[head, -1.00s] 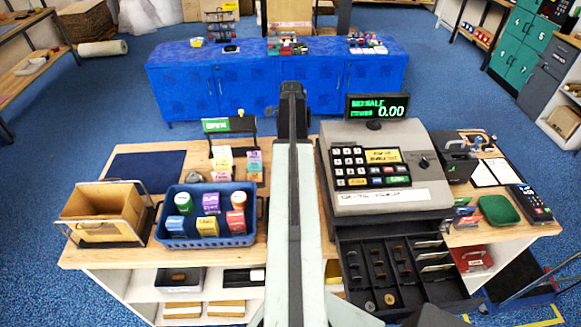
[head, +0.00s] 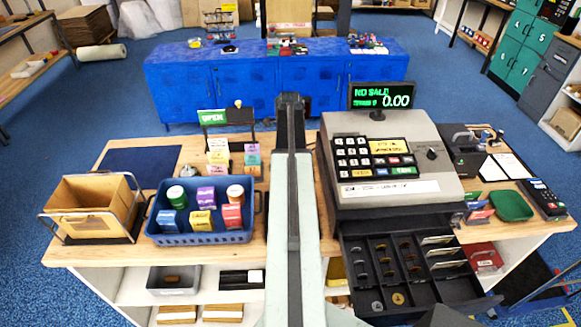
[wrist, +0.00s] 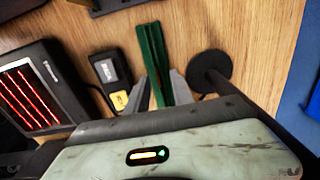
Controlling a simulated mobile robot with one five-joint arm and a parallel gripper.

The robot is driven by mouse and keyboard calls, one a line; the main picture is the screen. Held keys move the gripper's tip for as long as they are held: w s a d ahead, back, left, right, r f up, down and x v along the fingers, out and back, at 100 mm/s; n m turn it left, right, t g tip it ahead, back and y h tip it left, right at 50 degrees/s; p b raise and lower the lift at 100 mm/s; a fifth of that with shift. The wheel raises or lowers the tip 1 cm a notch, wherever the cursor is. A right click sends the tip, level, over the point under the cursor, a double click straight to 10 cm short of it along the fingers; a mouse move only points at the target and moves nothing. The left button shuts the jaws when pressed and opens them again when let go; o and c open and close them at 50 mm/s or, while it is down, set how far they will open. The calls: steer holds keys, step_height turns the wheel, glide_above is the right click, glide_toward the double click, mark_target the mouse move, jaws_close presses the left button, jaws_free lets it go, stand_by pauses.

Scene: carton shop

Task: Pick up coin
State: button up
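Several coins lie in the black cash drawer (head: 362,279), which is pulled out below the cash register (head: 385,170). A grey coin (head: 377,305) and a brass-coloured coin (head: 397,298) lie in its front compartments, and other small coins sit farther back. In the wrist view my gripper (wrist: 163,90) has its two grey fingers apart, with a green upright strip (wrist: 153,55) showing between and beyond them. I see no coin in the gripper or in the wrist view. In the head view my arm runs up the middle and the fingers cannot be made out.
A blue basket (head: 205,238) of small boxes and jars, a wooden box (head: 92,203) and a green OPEN sign (head: 212,117) stand left of my arm. A green dish (head: 511,206) and a card terminal (head: 541,197) are at right. A dark red-striped device (wrist: 32,90) shows in the wrist view.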

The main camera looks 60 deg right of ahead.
steer(key=shift+r, duration=0.15)
jaws_close()
steer(key=shift+r, duration=0.2)
step_height(320, 180, up, 4)
steer(key=p, duration=0.4)
steer(key=shift+p, duration=0.3)
steer(key=s+a, duration=0.3)
steer(key=s, duration=0.1)
steer(key=s+a, duration=0.3)
steer(key=a, duration=0.1)
steer(key=s+a, duration=0.4)
steer(key=shift+s+r, duration=0.3)
steer(key=shift+s, duration=0.05)
